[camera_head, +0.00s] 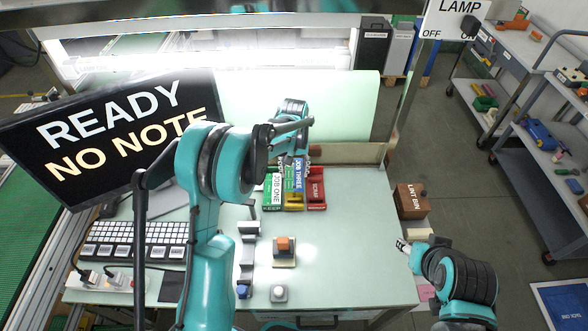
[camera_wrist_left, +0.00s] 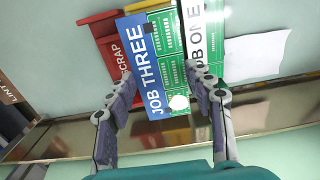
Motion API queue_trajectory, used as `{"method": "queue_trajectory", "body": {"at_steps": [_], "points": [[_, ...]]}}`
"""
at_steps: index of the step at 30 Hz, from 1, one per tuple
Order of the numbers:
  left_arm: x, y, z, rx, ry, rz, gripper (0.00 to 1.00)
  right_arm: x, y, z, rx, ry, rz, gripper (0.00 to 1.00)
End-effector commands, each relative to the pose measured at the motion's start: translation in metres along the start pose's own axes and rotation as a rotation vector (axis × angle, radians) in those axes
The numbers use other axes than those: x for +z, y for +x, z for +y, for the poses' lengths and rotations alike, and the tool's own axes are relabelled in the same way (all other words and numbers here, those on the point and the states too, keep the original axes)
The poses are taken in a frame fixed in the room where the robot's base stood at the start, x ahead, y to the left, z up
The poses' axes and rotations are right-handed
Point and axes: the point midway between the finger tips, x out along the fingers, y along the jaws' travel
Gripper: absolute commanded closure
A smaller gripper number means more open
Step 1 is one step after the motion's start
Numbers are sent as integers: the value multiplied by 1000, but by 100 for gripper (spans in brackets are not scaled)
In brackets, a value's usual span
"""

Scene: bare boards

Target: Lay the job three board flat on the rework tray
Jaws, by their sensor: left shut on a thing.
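The job three board (camera_head: 298,178), blue with white lettering and a green circuit part, is in my left gripper (camera_head: 294,160). In the left wrist view the board (camera_wrist_left: 146,55) lies between the two fingers, one at each long edge. In the head view it is over a yellow tray (camera_head: 293,200), the middle of three coloured trays; the tray's label is too small to read. I cannot tell whether the board touches the tray. My right gripper (camera_head: 402,245) is at the table's right edge, away from the trays; its fingers are too small to judge.
The job one board (camera_head: 274,188) is in the green tray to the left. The red scrap tray (camera_head: 316,188) is to the right. An orange-topped block (camera_head: 284,246) and a grey button (camera_head: 278,293) stand nearer. The table's right side is clear. A lint bin (camera_head: 409,198) stands beyond its edge.

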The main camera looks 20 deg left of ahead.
Motion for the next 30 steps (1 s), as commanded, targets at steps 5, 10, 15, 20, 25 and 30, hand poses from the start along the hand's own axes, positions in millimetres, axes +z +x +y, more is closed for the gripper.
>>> {"method": "queue_trajectory", "body": {"at_steps": [5,10,15,20,25,30], "points": [[0,25,0,0,0,0,77,12,16,0,0,0,0,55],[0,47,0,0,0,0,77,22,30,0,0,0,0,55],[0,64,0,0,0,0,77,30,41,0,0,0,0,55],[0,70,0,0,0,0,77,32,45,0,0,0,0,55],[0,70,0,0,0,0,77,32,44,0,0,0,0,55],[0,70,0,0,0,0,77,32,44,0,0,0,0,55]]}}
